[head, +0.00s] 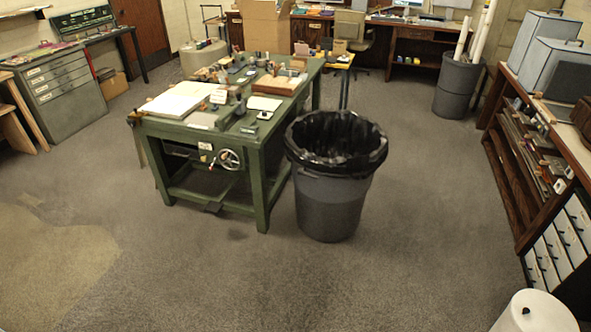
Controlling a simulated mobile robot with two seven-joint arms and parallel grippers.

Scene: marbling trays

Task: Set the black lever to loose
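I cannot make out a black lever for certain in the head view. A green workbench (258,165) stands left of the middle, with a round handwheel (230,159) on its front. Many small items crowd its top and are too small to tell apart. Neither of my grippers is in view.
A grey bin with a black liner (331,208) stands close by the bench's right side. A wooden shelf unit (508,178) lines the right wall, and a grey drawer cabinet (62,92) stands at the left. The carpet in front is clear.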

